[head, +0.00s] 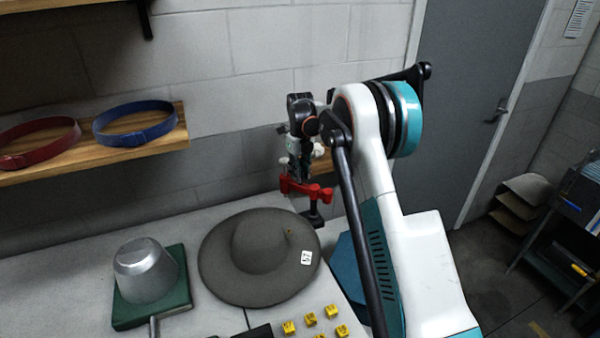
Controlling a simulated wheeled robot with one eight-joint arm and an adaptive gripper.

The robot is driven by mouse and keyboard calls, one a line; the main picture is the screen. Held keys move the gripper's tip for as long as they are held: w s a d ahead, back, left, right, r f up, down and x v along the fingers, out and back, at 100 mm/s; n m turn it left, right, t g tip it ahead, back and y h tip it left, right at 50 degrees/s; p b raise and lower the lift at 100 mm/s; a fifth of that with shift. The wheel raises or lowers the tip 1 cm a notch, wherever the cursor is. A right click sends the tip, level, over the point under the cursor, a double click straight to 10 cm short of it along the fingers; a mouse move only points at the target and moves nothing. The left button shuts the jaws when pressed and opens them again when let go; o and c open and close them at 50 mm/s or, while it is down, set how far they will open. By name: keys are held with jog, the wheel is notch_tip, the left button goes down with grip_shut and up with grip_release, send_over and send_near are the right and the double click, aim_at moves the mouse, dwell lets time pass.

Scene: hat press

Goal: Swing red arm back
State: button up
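The red arm (311,190) is a short red piece on a black post at the back right of the worktop, behind the hat's brim. My gripper (303,178) points down right at the red arm, with its fingertips at or just above it. The fingers overlap the red piece in this view, so I cannot tell whether they are closed on it or only beside it. A grey wide-brimmed hat (262,240) with a small white number tag lies on the worktop in front of the red arm.
A silver metal form (146,270) sits on a green base (180,292) left of the hat. Several yellow blocks (311,319) stand at the front. A wooden shelf (170,142) holds a blue band (135,138) and a red band (40,153). The white worktop (60,285) is clear at left.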

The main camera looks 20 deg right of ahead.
jog(key=o, duration=0.4)
jog(key=shift+r, duration=0.15)
jog(key=shift+r, duration=3.85)
jog(key=shift+c, duration=0.2)
